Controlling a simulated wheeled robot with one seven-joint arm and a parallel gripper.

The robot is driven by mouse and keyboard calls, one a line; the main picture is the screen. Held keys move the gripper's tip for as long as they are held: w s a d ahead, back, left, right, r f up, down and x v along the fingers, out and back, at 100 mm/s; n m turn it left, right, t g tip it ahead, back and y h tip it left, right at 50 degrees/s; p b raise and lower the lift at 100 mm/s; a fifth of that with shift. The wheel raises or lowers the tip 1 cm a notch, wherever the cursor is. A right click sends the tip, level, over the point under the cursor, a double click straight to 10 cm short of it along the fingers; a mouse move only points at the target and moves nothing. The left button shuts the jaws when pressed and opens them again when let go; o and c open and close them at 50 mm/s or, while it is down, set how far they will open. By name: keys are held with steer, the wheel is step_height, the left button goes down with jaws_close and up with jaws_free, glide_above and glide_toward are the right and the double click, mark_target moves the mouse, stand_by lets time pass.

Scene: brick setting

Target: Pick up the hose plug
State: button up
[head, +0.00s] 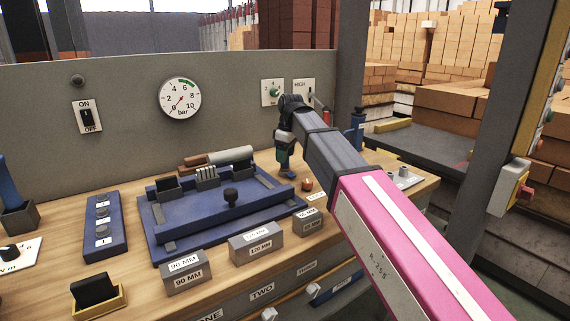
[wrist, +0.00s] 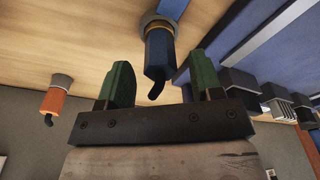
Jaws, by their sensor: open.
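My gripper (head: 285,158) points down over the bench at the right of the blue fixture, and its dark green fingers stand apart in the wrist view (wrist: 160,60). A blue plug-shaped piece (wrist: 160,52) with a grey collar and a black hooked tip shows between the fingers, with a gap on each side. No label shows which piece is the hose plug. In the head view my gripper hides the blue piece.
The blue fixture (head: 205,234) with its clamp bar lies left of my gripper. Labelled grey blocks (head: 256,244) line the bench front. A grey panel (head: 130,75) with a gauge (head: 180,99) rises behind. A dark post (head: 350,75) stands at the right.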

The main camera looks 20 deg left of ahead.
steer(key=shift+a+f, duration=0.15)
steer(key=shift+f, duration=1.35)
steer(key=c, duration=1.1)
steer(key=shift+r, duration=0.1)
